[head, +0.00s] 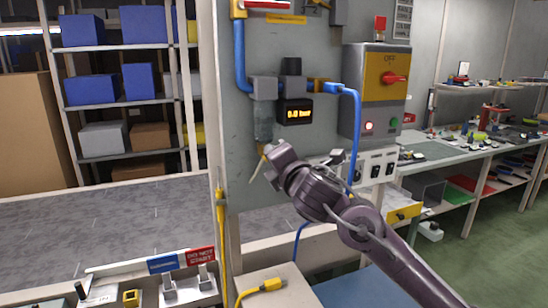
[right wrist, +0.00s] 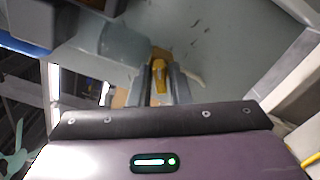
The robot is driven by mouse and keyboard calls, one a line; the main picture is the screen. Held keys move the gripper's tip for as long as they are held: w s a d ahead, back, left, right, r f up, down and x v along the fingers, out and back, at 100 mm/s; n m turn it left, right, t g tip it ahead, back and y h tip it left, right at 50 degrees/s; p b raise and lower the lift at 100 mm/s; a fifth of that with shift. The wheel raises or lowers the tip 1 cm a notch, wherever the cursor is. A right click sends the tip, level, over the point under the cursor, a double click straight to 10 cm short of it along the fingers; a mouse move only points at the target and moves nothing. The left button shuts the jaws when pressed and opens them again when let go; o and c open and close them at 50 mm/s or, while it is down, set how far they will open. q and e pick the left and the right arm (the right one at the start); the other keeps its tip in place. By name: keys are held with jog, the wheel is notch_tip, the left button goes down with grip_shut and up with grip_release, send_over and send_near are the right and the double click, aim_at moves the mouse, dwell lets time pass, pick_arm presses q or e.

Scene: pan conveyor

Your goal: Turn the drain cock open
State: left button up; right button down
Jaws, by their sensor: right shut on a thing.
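The drain cock is a small yellow piece (right wrist: 159,76) between my right gripper's fingers (right wrist: 160,85) in the right wrist view. The fingers are shut on it. In the head view my right gripper (head: 268,156) is at the bottom of the grey filter bowl (head: 263,123) on the panel, and its wrist hides most of the cock. A thin pale piece (head: 257,169) hangs down beside the fingers. How far the cock is turned cannot be told. My left gripper is not in view.
A small display (head: 295,112) is right of the bowl. Blue hose (head: 356,130) runs down beside a control box (head: 376,95) with a red knob and lit red light. A yellow cable (head: 220,235) hangs along the panel's left edge. Lockout tags (head: 201,257) lie lower left.

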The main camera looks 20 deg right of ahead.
jog(key=m, duration=0.5)
jog(key=shift+f+m+p, duration=0.15)
jog(key=shift+m+p, duration=0.15)
dwell(0.4)
jog(key=c, duration=1.5)
grip_release()
jog(key=shift+s, duration=0.1)
jog(key=s, duration=0.7)
jog(key=shift+s, duration=0.3)
jog(key=shift+f+b, duration=0.1)
jog(key=shift+b, duration=0.2)
